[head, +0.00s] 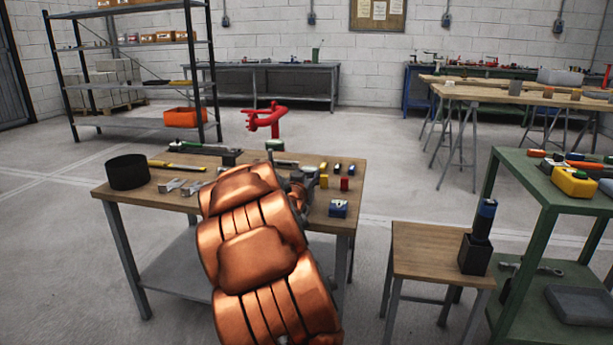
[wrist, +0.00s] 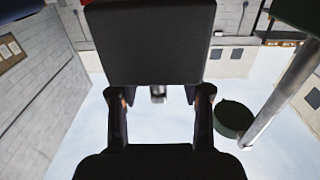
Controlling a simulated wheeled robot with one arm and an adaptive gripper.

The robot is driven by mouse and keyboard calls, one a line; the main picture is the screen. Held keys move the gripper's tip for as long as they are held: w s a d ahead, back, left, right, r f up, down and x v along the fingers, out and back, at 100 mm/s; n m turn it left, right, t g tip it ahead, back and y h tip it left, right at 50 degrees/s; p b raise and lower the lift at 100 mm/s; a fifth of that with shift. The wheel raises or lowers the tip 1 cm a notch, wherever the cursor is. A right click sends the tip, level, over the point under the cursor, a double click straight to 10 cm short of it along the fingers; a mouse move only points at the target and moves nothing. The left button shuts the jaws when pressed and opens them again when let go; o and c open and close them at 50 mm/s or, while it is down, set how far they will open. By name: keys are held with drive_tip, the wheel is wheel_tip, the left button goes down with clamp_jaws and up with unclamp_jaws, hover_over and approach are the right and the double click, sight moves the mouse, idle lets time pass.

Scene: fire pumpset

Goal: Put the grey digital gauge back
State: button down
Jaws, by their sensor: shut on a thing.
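In the wrist view a large dark grey box-shaped body (wrist: 150,45), which appears to be the grey digital gauge, fills the top middle, with a short metallic stem below it. The two fingers of my gripper (wrist: 160,95) are on either side below the box, shut on the gauge. Its display face does not show. In the head view my copper-coloured arm reaches over the wooden-topped table (head: 140,197) and hides most of the gripper and the gauge. I cannot tell how high the gauge is above the table.
A black round container (head: 128,172) stands at the table's left. A red pipe fitting (head: 265,118) rises behind. A stool (head: 428,251) holds a black block with a blue-topped cylinder (head: 484,218).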

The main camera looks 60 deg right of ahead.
drive_tip(key=shift+f, duration=0.3)
drive_tip(key=shift+c, duration=2.4)
unclamp_jaws()
drive_tip(key=shift+f, duration=0.2)
drive_tip(key=shift+r, duration=0.65)
drive_tip(key=p+v, duration=0.2)
drive_tip(key=v, duration=1)
drive_tip(key=shift+r, duration=0.2)
